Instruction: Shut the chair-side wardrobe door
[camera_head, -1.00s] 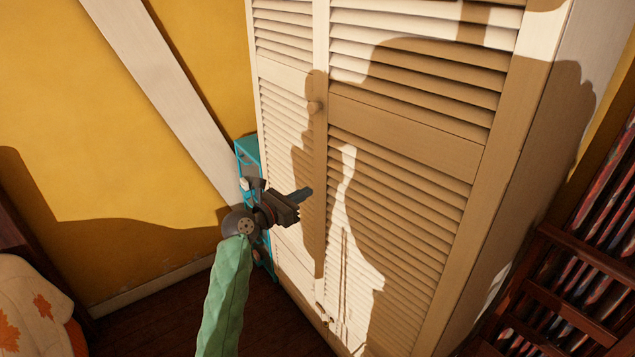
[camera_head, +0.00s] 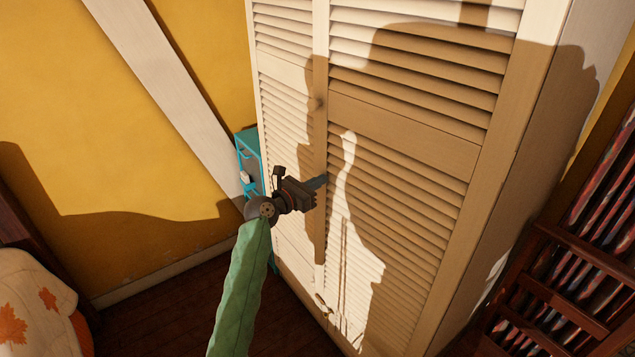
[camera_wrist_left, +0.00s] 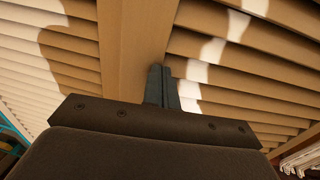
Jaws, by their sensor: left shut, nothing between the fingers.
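The cream wardrobe shows two louvred doors in the head view, a narrow-looking left door (camera_head: 283,68) and a wider-looking right door (camera_head: 405,120). A small round knob (camera_head: 318,104) sits near their meeting edge. Both doors look nearly flush, but I cannot tell if a small gap remains. My left gripper (camera_head: 320,182) is shut and empty at the middle stile, below the knob. In the left wrist view its closed fingers (camera_wrist_left: 162,88) point at the plain stile (camera_wrist_left: 136,45) between the louvre panels. I cannot tell if they touch it. My right gripper is out of view.
A dark wooden slatted piece (camera_head: 560,290) with striped fabric stands at the right. A seat or bed with leaf-patterned cloth (camera_head: 30,310) is at the lower left. A turquoise cabinet (camera_head: 247,150) stands behind my left gripper, against the yellow wall (camera_head: 90,110).

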